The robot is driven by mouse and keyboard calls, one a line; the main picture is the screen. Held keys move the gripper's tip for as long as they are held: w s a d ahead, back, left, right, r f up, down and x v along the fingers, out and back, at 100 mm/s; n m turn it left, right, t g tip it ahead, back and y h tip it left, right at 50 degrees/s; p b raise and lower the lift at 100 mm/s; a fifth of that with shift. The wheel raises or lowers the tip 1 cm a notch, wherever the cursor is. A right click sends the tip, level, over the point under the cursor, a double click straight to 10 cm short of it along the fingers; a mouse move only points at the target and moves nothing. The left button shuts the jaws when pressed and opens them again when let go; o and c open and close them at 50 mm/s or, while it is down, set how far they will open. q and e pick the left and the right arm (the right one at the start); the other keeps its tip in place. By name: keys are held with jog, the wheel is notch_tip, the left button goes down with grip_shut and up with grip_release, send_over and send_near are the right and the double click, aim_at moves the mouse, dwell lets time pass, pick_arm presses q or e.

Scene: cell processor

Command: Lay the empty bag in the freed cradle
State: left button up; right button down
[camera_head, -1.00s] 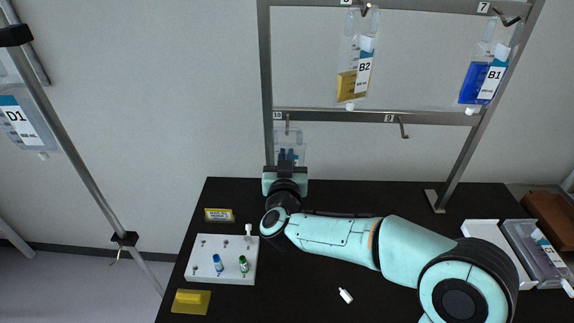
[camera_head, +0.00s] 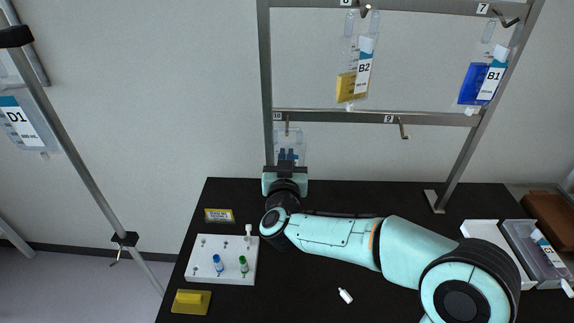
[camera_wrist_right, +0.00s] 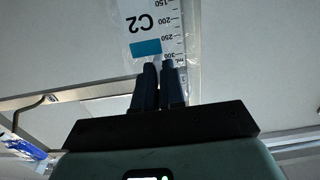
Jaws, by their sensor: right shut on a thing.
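A clear, empty-looking bag (camera_head: 299,136) hangs at hook 10 (camera_head: 287,128) on the rack's lower bar; whether its top is still on the hook I cannot tell. In the right wrist view the bag (camera_wrist_right: 145,22) shows label C2 and a printed scale. My right gripper (camera_head: 287,154) is shut on its lower part; the fingers (camera_wrist_right: 160,72) also show in the wrist view. A white cradle (camera_head: 482,232) at the right of the table looks empty. A grey tray beside it (camera_head: 520,236) holds bag C1 (camera_head: 547,249). My left gripper is out of view.
Bags B2 (camera_head: 358,70) and B1 (camera_head: 484,80) hang from the upper bar; hook 9 (camera_head: 403,131) is empty. A white vial rack (camera_head: 207,269), a yellow block (camera_head: 190,302) and a small white bottle (camera_head: 345,296) are on the black table. My right arm crosses the table.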

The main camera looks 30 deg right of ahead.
jog(key=shift+a+r, duration=0.1)
jog(key=shift+r, duration=0.3)
jog(key=shift+s, duration=0.1)
jog(key=shift+s+a+r+p, duration=0.3)
jog(key=shift+s+a+r, duration=0.1)
jog(key=shift+s+r, duration=0.3)
jog(key=shift+s, duration=0.1)
jog(key=shift+v, duration=1.2)
jog(key=shift+a+r, duration=0.1)
jog(key=shift+r, duration=0.1)
